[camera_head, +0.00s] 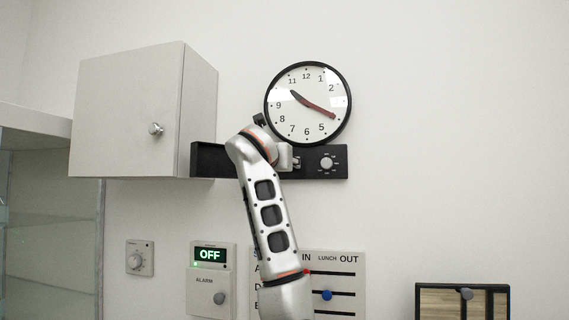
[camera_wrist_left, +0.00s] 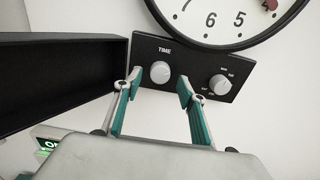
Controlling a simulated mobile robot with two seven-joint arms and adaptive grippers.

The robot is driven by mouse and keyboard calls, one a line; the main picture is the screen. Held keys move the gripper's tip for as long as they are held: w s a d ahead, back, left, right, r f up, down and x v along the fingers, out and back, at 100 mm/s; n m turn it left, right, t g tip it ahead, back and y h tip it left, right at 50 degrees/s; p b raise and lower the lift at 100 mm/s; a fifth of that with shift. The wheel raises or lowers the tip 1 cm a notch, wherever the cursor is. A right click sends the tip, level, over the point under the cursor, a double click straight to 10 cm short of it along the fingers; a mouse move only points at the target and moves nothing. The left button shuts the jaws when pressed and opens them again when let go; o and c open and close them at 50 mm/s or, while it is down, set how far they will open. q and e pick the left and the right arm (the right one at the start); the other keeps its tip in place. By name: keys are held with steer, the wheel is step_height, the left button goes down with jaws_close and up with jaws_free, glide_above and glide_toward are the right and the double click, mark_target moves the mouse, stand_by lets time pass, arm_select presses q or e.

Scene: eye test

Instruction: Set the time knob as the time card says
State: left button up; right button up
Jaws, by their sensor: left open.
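The time knob (camera_wrist_left: 160,72) is a round grey knob under the word TIME on a black panel (camera_wrist_left: 150,48) below the wall clock, in the left wrist view. My left gripper (camera_wrist_left: 159,84) is open, with one teal-padded finger to each side of the time knob in the picture; I cannot tell whether either touches it. In the head view my left arm hides this knob. The clock (camera_head: 308,75) has a dark hand pointing near 10 and a red hand pointing near 4. I cannot make out a time card. My right gripper is not in view.
A second knob (camera_wrist_left: 220,84) with small labels sits right of the time knob. A black box-like ledge (camera_wrist_left: 55,85) is close on the left. A white cabinet (camera_head: 125,115), an OFF alarm unit (camera_head: 203,287), a dial (camera_head: 135,261) and an IN/LUNCH/OUT board (camera_head: 345,285) are around.

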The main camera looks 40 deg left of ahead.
arm_select(q)
steer(key=shift+x, duration=0.9)
steer(key=c, duration=1.1)
steer(key=shift+n, duration=0.3)
steer(key=shift+d+r+n+b, duration=0.1)
steer(key=shift+n+b, duration=0.65)
steer(key=shift+n, duration=7.95)
